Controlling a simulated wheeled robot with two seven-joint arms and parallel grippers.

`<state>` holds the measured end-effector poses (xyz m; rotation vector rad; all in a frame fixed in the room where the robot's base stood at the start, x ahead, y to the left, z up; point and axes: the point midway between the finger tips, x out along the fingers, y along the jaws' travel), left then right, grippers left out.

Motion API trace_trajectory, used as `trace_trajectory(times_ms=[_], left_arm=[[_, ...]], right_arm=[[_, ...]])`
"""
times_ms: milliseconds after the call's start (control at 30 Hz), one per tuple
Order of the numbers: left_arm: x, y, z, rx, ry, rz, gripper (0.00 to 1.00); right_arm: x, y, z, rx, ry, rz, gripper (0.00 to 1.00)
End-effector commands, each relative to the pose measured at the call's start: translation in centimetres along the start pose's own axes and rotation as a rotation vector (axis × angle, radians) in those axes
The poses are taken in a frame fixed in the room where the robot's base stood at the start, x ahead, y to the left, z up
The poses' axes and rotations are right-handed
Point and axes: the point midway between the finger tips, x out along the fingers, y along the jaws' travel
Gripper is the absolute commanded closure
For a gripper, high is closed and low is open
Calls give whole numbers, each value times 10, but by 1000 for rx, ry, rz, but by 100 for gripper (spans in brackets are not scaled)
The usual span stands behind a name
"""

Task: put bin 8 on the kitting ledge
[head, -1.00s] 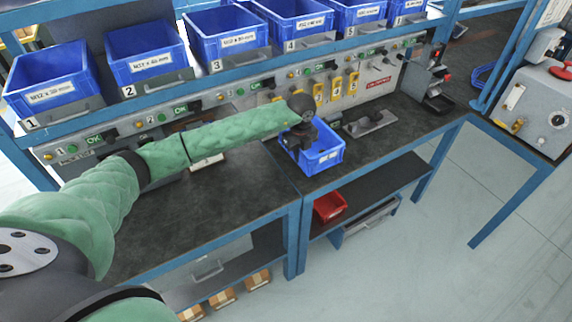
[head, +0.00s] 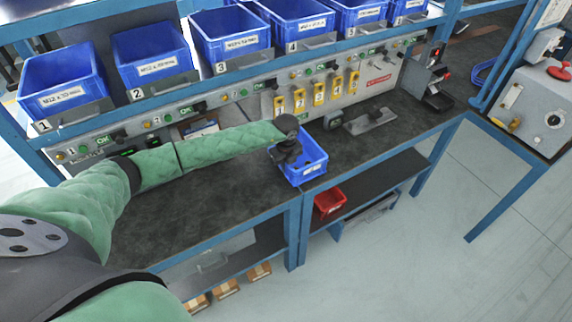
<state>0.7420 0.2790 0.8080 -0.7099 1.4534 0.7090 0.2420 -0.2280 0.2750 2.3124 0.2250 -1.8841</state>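A small blue bin (head: 312,172) with a pale label on its front is at the front edge of the dark bench, near the middle. Its number is too small to read, so I cannot confirm it is bin 8. My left gripper (head: 286,153) reaches in from the left and is at the bin's left side, at the rim. Its fingertips are partly hidden, but the bin moves with it, so it looks shut on the bin. I cannot tell whether the bin is lifted or touching the bench. No kitting ledge is clearly marked. My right gripper is not in view.
Larger numbered blue bins (head: 229,32) line the shelf above a panel of lights and yellow tags (head: 318,93). A grey metal piece (head: 370,121) lies on the bench to the right. A red bin (head: 329,201) is on the lower shelf. The bench left of the bin (head: 215,195) is clear.

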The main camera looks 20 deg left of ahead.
Motion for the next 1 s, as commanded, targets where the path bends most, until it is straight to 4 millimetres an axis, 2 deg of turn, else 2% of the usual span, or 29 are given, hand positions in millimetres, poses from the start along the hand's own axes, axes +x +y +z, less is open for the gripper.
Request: trace_trajectory(times_ms=[400, 533, 933, 1000], left_arm=[[3, 0, 0, 0, 0, -1, 100], [3, 0, 0, 0, 0, 0, 75], [0, 0, 0, 0, 0, 0, 75], [-1, 0, 0, 0, 0, -1, 75]], right_arm=[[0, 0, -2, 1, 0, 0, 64], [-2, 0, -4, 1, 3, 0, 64], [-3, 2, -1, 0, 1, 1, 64], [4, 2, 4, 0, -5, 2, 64]])
